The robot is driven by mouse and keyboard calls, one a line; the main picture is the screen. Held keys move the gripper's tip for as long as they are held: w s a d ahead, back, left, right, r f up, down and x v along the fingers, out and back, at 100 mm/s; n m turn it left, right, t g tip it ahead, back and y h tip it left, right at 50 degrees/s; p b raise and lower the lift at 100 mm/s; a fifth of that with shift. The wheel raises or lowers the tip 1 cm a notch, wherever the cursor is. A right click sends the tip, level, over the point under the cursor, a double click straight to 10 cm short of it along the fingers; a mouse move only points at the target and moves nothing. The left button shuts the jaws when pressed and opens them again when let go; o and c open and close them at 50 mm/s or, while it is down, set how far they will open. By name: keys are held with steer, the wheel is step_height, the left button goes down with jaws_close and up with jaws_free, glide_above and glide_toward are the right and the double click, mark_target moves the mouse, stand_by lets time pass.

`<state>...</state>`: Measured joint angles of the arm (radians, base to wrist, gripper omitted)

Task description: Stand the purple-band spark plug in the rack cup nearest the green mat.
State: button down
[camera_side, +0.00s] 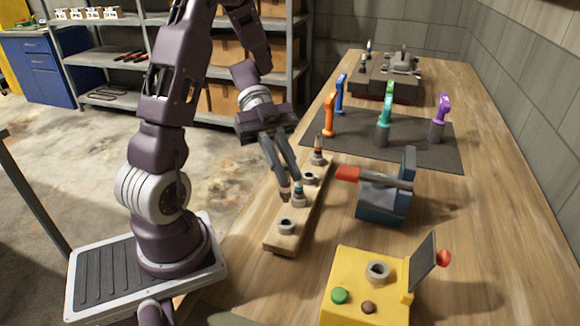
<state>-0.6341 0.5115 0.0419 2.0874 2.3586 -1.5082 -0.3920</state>
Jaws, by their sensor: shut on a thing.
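The wooden rack (276,243) runs away from the camera along the table's left edge, with its cups in a row. The front cup (286,227) is empty. The cup behind it holds an upright spark plug with a teal band (298,188). The third cup (310,178) looks empty, and the far cup holds an upright plug with an orange-brown band (318,145). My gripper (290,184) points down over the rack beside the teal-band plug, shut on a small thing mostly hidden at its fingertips. I cannot make out a purple band.
A dark green surface (228,319) shows at the bottom edge. A yellow box (345,266) with buttons stands front right; a blue vise (380,202) stands right of the rack. Beyond are a dark mat (440,159) with upright coloured tools and an engine block (385,80) with plugs.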

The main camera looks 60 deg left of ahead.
mark_target(286, 195)
steer(key=shift+f, duration=3.6)
steer(key=c, duration=1.4)
jaws_free()
steer(key=shift+o, duration=0.2)
